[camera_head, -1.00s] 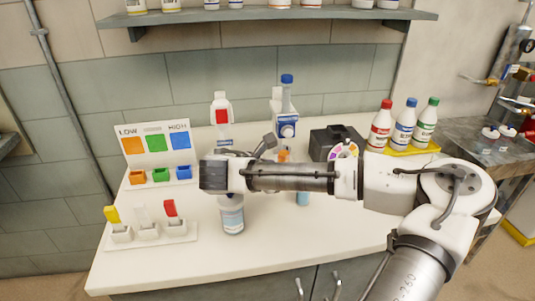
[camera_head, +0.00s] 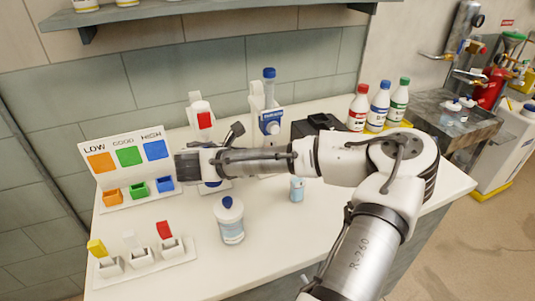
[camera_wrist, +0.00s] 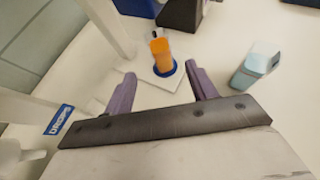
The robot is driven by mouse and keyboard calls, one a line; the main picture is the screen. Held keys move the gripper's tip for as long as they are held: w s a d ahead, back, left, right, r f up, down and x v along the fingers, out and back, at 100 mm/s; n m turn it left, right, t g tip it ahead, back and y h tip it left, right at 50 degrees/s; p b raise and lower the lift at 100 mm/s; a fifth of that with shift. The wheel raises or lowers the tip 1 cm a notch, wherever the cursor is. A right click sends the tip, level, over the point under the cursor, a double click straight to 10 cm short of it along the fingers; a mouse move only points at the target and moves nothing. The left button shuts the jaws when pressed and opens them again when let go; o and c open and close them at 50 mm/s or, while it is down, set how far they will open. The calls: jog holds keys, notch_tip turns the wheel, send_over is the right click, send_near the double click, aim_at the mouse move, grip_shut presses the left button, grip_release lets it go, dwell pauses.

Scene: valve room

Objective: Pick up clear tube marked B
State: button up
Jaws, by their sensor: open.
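My gripper (camera_wrist: 161,74) is open and empty in the wrist view, with its two purple fingers apart. An upright orange tube (camera_wrist: 160,47) in a blue ring (camera_wrist: 163,69) on a white base shows just beyond and between the fingertips. My arm (camera_head: 250,161) reaches left across the counter in the head view and hides that tube there. A small pale, clear-looking piece (camera_head: 130,241) stands in the middle white holder at the front left, between a yellow and a red one. I can read no letter B on anything, so I cannot tell which thing is the marked tube.
A white bottle with a blue cap (camera_head: 229,220) stands in front of my arm. A small light blue container (camera_head: 297,189) stands to its right. The LOW/GOOD/HIGH panel (camera_head: 126,158) is at left. Capped bottles (camera_head: 378,107) stand at back right. The counter's front middle is clear.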

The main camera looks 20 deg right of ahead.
jog(key=x, duration=0.3)
jog(key=shift+w+d+f+p, duration=0.15)
jog(key=shift+w+d+p, duration=0.05)
jog(key=shift+d+p, duration=0.15)
jog(key=p+x, duration=0.2)
jog(key=x, duration=0.2)
jog(key=shift+w+d, duration=0.15)
jog(key=shift+d, duration=0.15)
jog(key=shift+w+d+f, duration=0.2)
jog(key=shift+d+f, duration=0.1)
jog(key=c, duration=1.2)
